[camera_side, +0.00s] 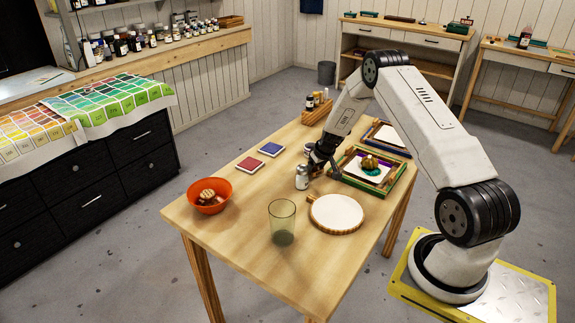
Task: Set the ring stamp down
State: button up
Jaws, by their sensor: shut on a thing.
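My gripper (322,164) is low over the wooden table, just left of the green and purple frame. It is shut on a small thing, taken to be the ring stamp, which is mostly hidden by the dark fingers. I cannot tell whether it touches the table. A small white can (302,178) stands close to the left of the gripper. A brownish lump (370,162) sits over a teal patch on the white sheet inside the frame (348,181). An orange bowl (210,209) at the table's left holds brown and pale pieces.
A clear greenish glass (282,222) and a round pale board (337,213) stand in front. Red (250,164) and blue (270,149) pads lie at left. A wooden bottle rack (317,110) and a second frame (388,137) are farther back. The table's left middle is clear.

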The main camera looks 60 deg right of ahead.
jog(key=s+a+r, duration=0.7)
jog(key=s+r, duration=0.4)
jog(key=s, duration=0.1)
jog(key=shift+a+r, duration=0.15)
jog(key=shift+r, duration=0.15)
dwell(0.7)
jog(key=w+a+n+y, duration=0.2)
jog(key=w+a+n, duration=0.3)
jog(key=a, duration=0.5)
jog(key=shift+m, duration=0.4)
jog(key=w+d+f, duration=0.1)
jog(key=w+f, duration=0.1)
jog(key=w, duration=0.2)
jog(key=w+d+f, duration=0.1)
jog(key=w+f, duration=0.2)
jog(key=w, duration=0.2)
jog(key=w+d+f, duration=0.2)
jog(key=w+f, duration=0.1)
jog(key=w, duration=0.1)
jog(key=shift+w+f, duration=0.2)
jog(key=shift+w+d+f, duration=0.15)
jog(key=shift+w+f, duration=0.1)
jog(key=shift+f, duration=0.05)
